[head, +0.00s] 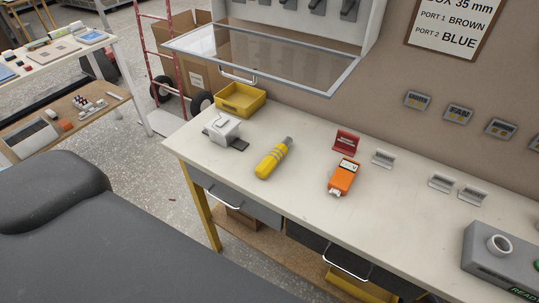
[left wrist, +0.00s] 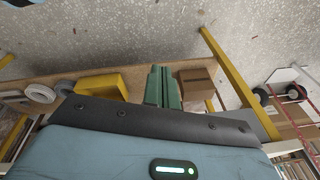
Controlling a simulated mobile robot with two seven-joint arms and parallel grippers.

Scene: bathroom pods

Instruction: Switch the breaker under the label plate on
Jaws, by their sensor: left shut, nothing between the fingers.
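In the head view a pale wall cabinet is cut off by the top edge. Several dark grey switch-like parts (head: 318,6) hang in it; I cannot tell whether they are breakers or how they are set. Its glazed, metal-framed door (head: 345,79) stands open over the bench. Several small label plates are on the wall at right; one reads FAN (head: 459,114). No breaker shows clearly below them. My left gripper (left wrist: 160,68) shows in the left wrist view, its green fingers shut and empty, pointing toward the bench's underside and floor. My right gripper is not in view.
The bench (head: 300,205) holds a yellow bin (head: 240,98), a white device (head: 222,128), a yellow tool (head: 272,160), an orange meter (head: 343,178), a red stand (head: 346,143) and a grey box (head: 490,262). A wall sign (head: 455,25) reads BROWN and BLUE. The bench's middle front is clear.

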